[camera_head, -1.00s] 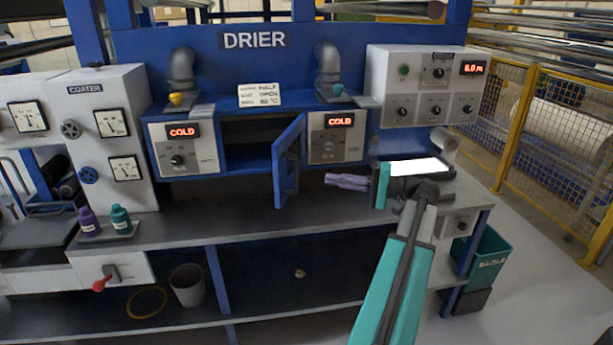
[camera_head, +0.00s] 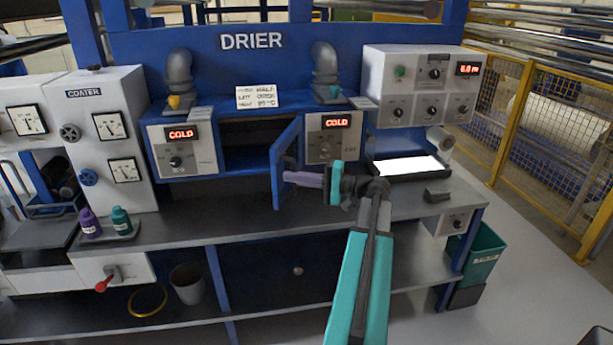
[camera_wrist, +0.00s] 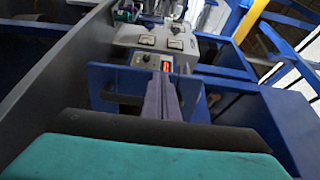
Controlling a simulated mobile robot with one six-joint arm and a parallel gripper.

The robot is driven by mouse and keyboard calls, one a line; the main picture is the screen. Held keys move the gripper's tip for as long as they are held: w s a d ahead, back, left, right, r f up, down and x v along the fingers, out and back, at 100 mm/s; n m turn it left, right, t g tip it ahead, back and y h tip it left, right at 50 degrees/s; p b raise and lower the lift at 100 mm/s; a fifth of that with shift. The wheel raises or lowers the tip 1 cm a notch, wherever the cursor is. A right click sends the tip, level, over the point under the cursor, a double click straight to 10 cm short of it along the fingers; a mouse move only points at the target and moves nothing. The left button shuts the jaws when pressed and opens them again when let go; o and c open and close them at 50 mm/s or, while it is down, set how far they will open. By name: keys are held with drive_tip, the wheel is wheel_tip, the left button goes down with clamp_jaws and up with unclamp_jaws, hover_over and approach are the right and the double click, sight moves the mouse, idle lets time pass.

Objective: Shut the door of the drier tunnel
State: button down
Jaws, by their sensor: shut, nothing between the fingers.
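The drier tunnel's blue door (camera_head: 285,160) stands open, swung out toward me from the right side of the dark tunnel opening (camera_head: 248,160). My gripper (camera_head: 288,177) is shut and empty, its purple fingers pointing left. In the head view its tips overlap the door's lower part. In the wrist view the fingers (camera_wrist: 163,98) reach forward to the blue door panel (camera_wrist: 105,78), with a dark bar-like handle (camera_wrist: 125,97) beside them. I cannot tell whether the tips touch the door.
Two control boxes reading COLD flank the opening, the left one (camera_head: 183,150) and the right one (camera_head: 333,138). A lit white panel (camera_head: 408,166) lies on the bench to the right. Purple and teal bottles (camera_head: 121,220) stand at the left. The bench before the opening is clear.

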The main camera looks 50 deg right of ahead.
drive_tip(key=shift+x, duration=0.95)
